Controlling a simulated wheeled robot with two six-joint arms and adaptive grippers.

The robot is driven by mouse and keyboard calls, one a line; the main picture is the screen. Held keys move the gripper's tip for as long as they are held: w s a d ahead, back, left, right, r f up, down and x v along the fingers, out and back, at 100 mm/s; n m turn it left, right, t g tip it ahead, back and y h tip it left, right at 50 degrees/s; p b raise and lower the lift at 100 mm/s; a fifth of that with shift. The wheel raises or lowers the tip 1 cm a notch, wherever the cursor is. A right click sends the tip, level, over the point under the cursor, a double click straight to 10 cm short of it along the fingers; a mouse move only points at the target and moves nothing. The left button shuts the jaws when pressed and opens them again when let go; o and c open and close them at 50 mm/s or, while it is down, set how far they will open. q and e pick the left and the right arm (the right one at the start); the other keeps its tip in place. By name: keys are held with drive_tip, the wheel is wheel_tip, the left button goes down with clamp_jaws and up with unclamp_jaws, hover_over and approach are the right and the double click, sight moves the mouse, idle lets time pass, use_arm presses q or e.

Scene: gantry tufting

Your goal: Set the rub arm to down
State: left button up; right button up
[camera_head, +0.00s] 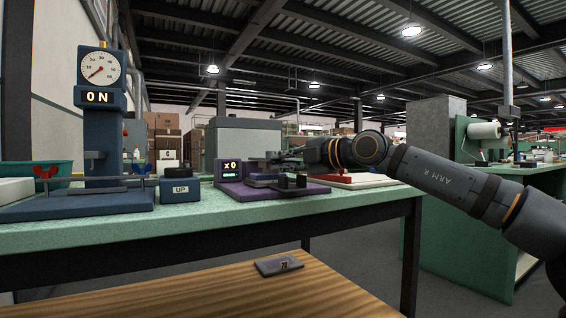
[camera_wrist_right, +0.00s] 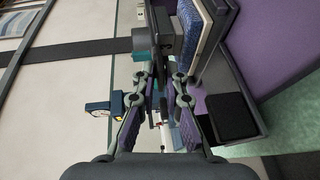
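The purple device (camera_head: 257,191) stands on the green bench, with a small display box (camera_head: 228,170) reading "x0" above a green-lit label. It also shows on the right of the right wrist view (camera_wrist_right: 273,45). A dark grey bar (camera_wrist_right: 165,32), apparently the rub arm, runs in front of my fingers there. In the head view that bar is hard to separate from my gripper. My right gripper (camera_wrist_right: 163,88) is over the purple device from the right, fingers close together at the bar. Whether they touch or clasp it cannot be told. My left gripper is not in view.
A blue stand (camera_head: 103,140) with a dial and an "ON" sign is at the left, beside a blue box (camera_head: 180,191) marked "UP". A red and white pad (camera_head: 355,181) lies behind my right wrist. A grey tag (camera_head: 279,266) lies on the wooden surface below.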

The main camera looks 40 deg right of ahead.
drive_tip(key=shift+o, duration=1.4)
drive_tip(key=shift+w+f, duration=0.1)
drive_tip(key=shift+d+r, duration=0.1)
drive_tip(key=shift+r, duration=0.2)
wheel_tip(320, 180, up, 10)
drive_tip(key=shift+f, duration=0.2)
drive_tip(key=s+d+r, duration=0.2)
drive_tip(key=s+r, duration=0.2)
drive_tip(key=s, duration=0.7)
drive_tip(key=shift+r, duration=0.4)
